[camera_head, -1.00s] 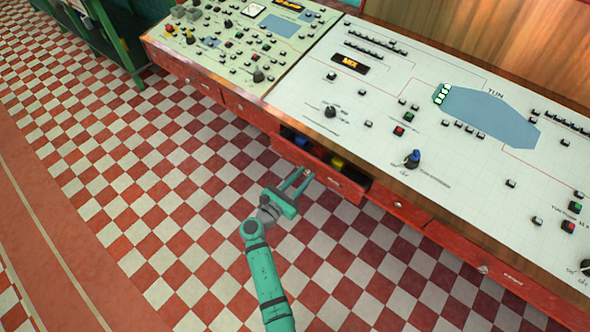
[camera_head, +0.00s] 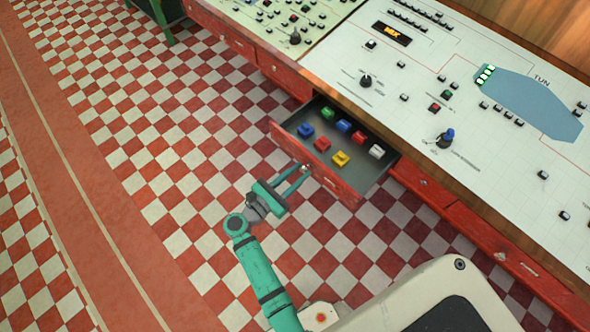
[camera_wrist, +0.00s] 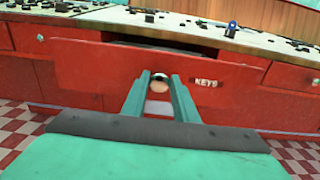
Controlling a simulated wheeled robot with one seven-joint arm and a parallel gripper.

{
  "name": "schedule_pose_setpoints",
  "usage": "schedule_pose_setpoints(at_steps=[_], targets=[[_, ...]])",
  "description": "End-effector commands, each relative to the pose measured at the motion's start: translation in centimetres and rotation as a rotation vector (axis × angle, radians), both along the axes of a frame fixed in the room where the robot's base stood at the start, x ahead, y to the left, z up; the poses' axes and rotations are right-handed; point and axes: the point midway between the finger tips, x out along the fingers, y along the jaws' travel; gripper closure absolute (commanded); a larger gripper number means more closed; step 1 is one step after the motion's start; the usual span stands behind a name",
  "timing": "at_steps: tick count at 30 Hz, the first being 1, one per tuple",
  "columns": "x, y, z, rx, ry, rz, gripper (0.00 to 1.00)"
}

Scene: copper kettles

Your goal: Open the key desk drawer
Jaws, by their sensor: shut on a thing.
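The key desk drawer (camera_head: 365,182) has a red front and a dark inside, and it stands well out from the desk in the head view. Several coloured key blocks, among them a yellow one (camera_head: 340,159) and a white one (camera_head: 376,151), lie in it. In the wrist view its red front (camera_wrist: 90,72) carries a "KEYS" label (camera_wrist: 205,83). My gripper (camera_head: 301,172) is shut on the drawer's round knob (camera_wrist: 159,85), at the middle of the front. The fingers hide the sides of the knob.
The long control desk (camera_head: 400,75), with buttons, knobs and a blue panel, runs above the drawer. Other closed red drawers (camera_head: 425,186) flank it. The checkered floor (camera_head: 150,130) in front is clear. A green metal frame (camera_head: 160,20) stands at the top left.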

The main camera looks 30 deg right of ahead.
Motion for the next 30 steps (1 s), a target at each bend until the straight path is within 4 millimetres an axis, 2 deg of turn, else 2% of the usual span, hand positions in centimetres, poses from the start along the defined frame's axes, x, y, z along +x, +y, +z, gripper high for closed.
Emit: schedule_pose_setpoints(at_steps=[10, 11, 13, 23, 26, 30], targets=[[-0.4, -0.3, -0.1, -0.001, 0.003, -0.011, 1.0], [-0.4, -0.3, -0.1, -0.001, 0.003, -0.011, 0.72], [-0.3, -0.2, -0.1, -0.001, 0.003, -0.01, 0.56], [-0.2, 0.1, -0.1, 0.0, 0.001, -0.003, 0.56], [-0.3, 0.8, -0.1, -0.001, 0.002, -0.001, 0.56], [-0.9, 2.9, -0.1, -0.001, 0.002, 0.0, 0.56]])
